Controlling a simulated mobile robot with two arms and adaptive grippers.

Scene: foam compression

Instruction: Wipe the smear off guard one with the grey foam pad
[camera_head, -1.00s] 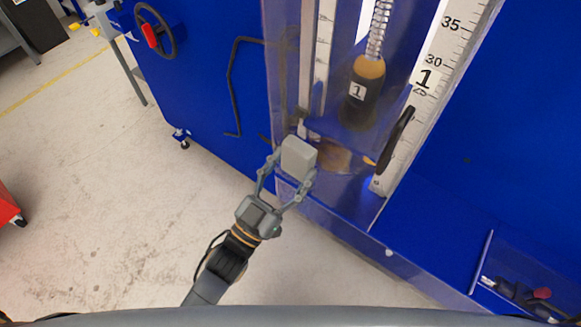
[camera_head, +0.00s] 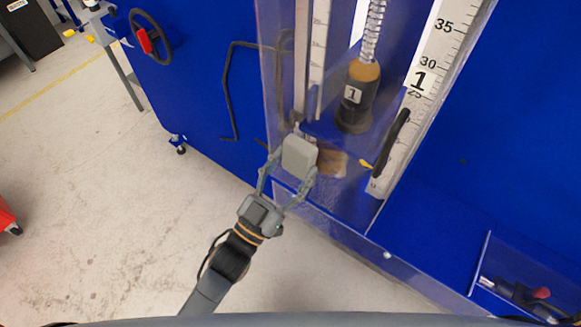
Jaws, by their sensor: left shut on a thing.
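My left gripper (camera_head: 292,167) is shut on the grey foam pad (camera_head: 300,153), a rounded block held upright between its two fingers. The pad is at the lower left part of guard one (camera_head: 276,90), the clear panel in front of the station marked 1, and looks to be against it; exact contact cannot be told. A brownish patch (camera_head: 333,162) shows just right of the pad; I cannot tell whether it is smear on the panel or a thing behind it. The panel over the black weight looks mostly clear. My right gripper is not in view.
Behind the guard hangs a black weight (camera_head: 355,100) marked 1 under a spring (camera_head: 376,30). A scale (camera_head: 420,95) and a black handle (camera_head: 392,140) are to the right. A handwheel (camera_head: 152,35) is on the blue cabinet at upper left.

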